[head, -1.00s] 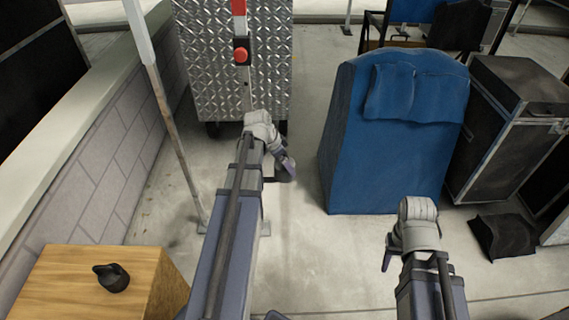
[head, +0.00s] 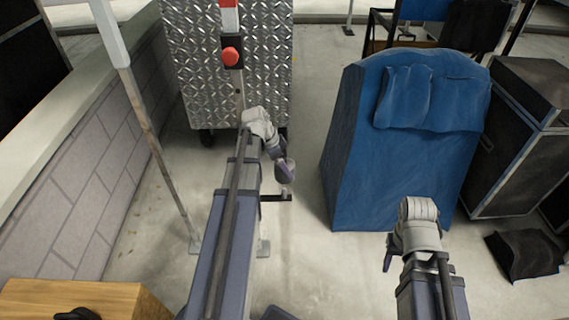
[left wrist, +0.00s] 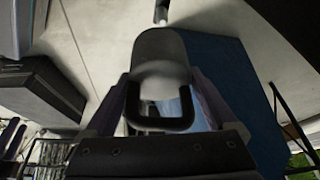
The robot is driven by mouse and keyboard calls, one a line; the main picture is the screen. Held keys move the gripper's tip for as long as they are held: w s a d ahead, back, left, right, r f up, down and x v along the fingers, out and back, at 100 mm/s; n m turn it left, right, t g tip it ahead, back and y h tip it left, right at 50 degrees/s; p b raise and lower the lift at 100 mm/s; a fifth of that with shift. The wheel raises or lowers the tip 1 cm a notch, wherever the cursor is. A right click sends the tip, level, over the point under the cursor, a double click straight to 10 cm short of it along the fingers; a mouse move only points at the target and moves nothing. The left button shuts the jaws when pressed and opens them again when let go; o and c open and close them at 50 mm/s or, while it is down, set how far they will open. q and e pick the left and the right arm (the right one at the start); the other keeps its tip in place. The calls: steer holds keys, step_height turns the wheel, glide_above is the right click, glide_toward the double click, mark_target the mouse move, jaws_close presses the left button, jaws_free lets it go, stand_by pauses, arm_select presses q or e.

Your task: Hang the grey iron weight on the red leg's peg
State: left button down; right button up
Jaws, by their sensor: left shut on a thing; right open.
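My left gripper (head: 283,168) is shut on the grey iron weight (left wrist: 160,58), whose dark loop handle lies between the fingers in the left wrist view. In the head view the weight (head: 287,173) is small and partly covered by the fingers. The red leg (head: 230,18) shows at the top, with a round red knob on it; my left arm hides its lower part. A dark bar with a short pale upright, seemingly the peg (head: 284,190), is just below the weight. I cannot tell whether they touch. My right gripper (head: 388,256) is open and empty, low at the right.
A blue covered block (head: 400,150) stands right of my left gripper, with black cases (head: 525,120) beyond it. A metal-plated case (head: 190,70) stands behind. A wooden box (head: 110,300) with a black weight (head: 76,314) is lower left. A thin pole (head: 155,150) stands left.

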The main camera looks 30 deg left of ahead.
mark_target(284, 189)
arm_select(q)
steer(key=shift+w+a, duration=0.4)
steer(key=shift+w, duration=0.1)
steer(key=shift+w+f, duration=0.1)
steer(key=shift+w, duration=0.05)
steer(key=shift+f+b, duration=0.1)
steer(key=shift+b, duration=0.25)
steer(key=shift+a+f+b, duration=0.1)
steer(key=shift+f+b, duration=0.7)
steer(key=shift+b, duration=0.05)
steer(key=shift+f+b, duration=1.05)
steer(key=shift+b, duration=0.15)
steer(key=shift+f+b, duration=1.85)
steer(key=shift+f, duration=0.15)
steer(key=shift+f+b, duration=0.7)
steer(key=shift+b, duration=0.15)
steer(key=shift+f+b, duration=0.35)
steer(key=shift+f, duration=0.15)
steer(key=shift+s+d+f+b, duration=0.25)
steer(key=shift+f+b, duration=0.2)
steer(key=shift+b, duration=0.05)
